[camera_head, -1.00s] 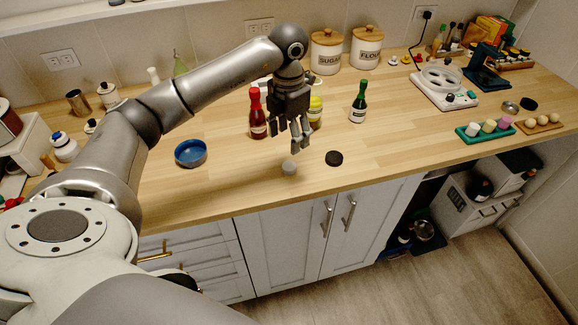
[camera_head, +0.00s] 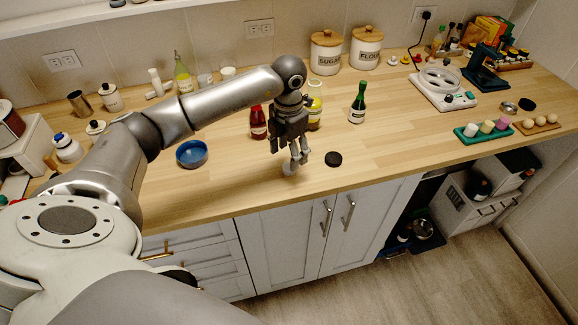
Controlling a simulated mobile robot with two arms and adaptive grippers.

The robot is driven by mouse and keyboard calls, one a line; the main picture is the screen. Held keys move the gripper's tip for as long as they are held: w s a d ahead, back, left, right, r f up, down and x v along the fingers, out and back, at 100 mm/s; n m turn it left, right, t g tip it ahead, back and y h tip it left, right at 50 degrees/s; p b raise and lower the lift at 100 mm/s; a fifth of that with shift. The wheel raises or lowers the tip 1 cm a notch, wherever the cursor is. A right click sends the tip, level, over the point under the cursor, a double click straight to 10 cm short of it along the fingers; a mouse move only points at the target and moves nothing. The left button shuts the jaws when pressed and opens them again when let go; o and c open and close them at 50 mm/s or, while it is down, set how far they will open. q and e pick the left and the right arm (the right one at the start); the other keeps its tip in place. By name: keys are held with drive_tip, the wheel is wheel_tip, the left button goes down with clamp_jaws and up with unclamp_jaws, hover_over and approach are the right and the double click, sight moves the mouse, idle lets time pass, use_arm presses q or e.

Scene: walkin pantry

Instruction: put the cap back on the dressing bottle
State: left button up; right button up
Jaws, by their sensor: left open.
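A small light grey cap (camera_head: 287,171) sits near the counter's front edge, partly hidden by my left gripper. My left gripper (camera_head: 295,164) points down over it, fingers open, tips close around or beside it; I cannot tell whether they touch. A flat black lid (camera_head: 333,159) lies just to the right. Behind the gripper stands a bottle with yellow contents (camera_head: 316,107), partly hidden, which may be the dressing bottle. A red bottle (camera_head: 257,122) stands to its left and a dark green bottle (camera_head: 357,104) to its right. My right gripper is out of view.
A blue bowl (camera_head: 191,154) sits to the left. Sugar (camera_head: 326,52) and flour (camera_head: 366,48) canisters stand against the wall. A white scale (camera_head: 443,88) and a green tray (camera_head: 484,131) are on the right. The counter right of the black lid is clear.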

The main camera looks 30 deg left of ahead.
use_arm(q)
drive_tip(key=shift+f, duration=0.15)
drive_tip(key=f+p, duration=0.1)
drive_tip(key=f, duration=0.1)
drive_tip(key=f+p, duration=0.1)
drive_tip(key=f, duration=0.1)
drive_tip(key=shift+w+a+f+p, duration=0.1)
drive_tip(key=shift+w+f+p, duration=0.1)
drive_tip(key=shift+p, duration=0.1)
drive_tip(key=shift+f, duration=0.3)
drive_tip(key=c, duration=0.7)
drive_tip(key=shift+c, duration=0.3)
